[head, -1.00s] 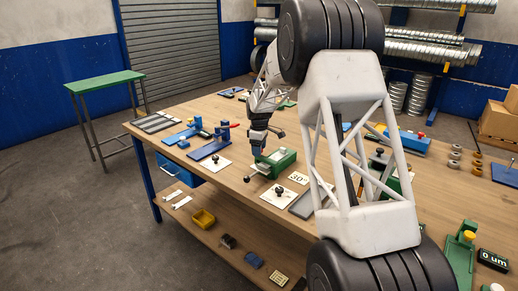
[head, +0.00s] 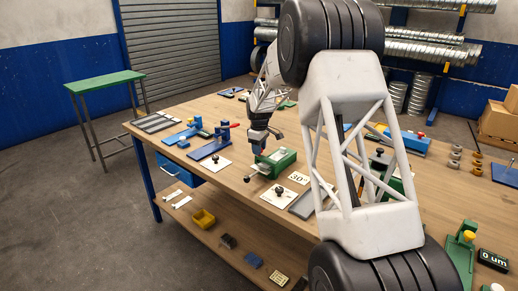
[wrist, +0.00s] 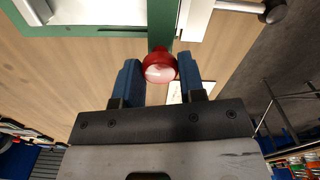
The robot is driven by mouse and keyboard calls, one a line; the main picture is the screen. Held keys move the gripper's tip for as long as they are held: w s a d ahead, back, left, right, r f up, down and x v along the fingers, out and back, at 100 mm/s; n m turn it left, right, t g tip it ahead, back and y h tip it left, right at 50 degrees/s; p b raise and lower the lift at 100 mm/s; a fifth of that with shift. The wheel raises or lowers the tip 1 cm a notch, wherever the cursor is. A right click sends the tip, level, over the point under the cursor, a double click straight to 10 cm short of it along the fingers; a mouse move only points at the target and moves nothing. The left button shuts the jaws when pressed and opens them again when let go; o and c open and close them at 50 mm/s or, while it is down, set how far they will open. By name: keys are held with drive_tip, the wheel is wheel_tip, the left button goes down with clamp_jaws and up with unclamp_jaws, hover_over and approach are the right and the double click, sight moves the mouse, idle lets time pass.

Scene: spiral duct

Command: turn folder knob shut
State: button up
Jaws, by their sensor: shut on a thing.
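The folder is a green block-like device (head: 280,162) on the bench, with pale metal parts and a bar ending in a dark ball on its near left side. In the wrist view its green frame (wrist: 95,31) and pale plates fill the top, and the dark ball (wrist: 273,11) shows at top right. Its red round knob (wrist: 160,66) sits between the blue fingers. My gripper (wrist: 160,79) is shut on this knob.
A white card with a black knob (head: 278,193) and a 30-degree card (head: 299,178) lie in front of the folder. Blue fixtures (head: 210,148) stand to the left. My arm hides part of the bench to the right.

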drive_tip(key=m, duration=0.7)
drive_tip(key=shift+m, duration=0.4)
drive_tip(key=m, duration=0.8)
drive_tip(key=o, duration=0.9)
